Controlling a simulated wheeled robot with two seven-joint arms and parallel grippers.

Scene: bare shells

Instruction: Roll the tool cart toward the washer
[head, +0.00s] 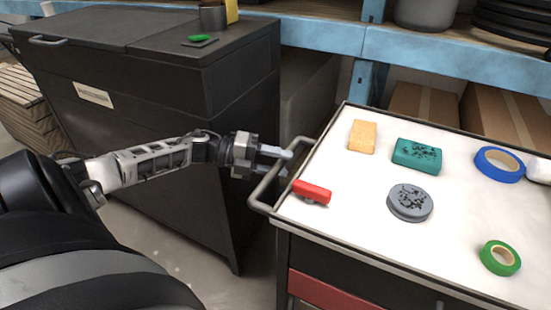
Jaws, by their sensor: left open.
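The tool cart (350,175) fills the right of the head view, with a white top, a dark body and a red drawer front. Its grey tubular handle (262,190) sticks out from the left end. My left gripper (281,162) is open at the handle, with its fingers beside or around the bar; I cannot tell if they touch it. A large dark lidded cabinet, apparently the washer (150,120), stands to the left behind my left arm. My right gripper does not show.
Several items lie on the cart top: a red object (312,192), an orange block (362,137), a teal block (417,155), a grey disc (410,203), blue tape (499,164) and green tape (500,258). A blue shelf (330,38) stands behind. Wooden pallets (35,125) are far left.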

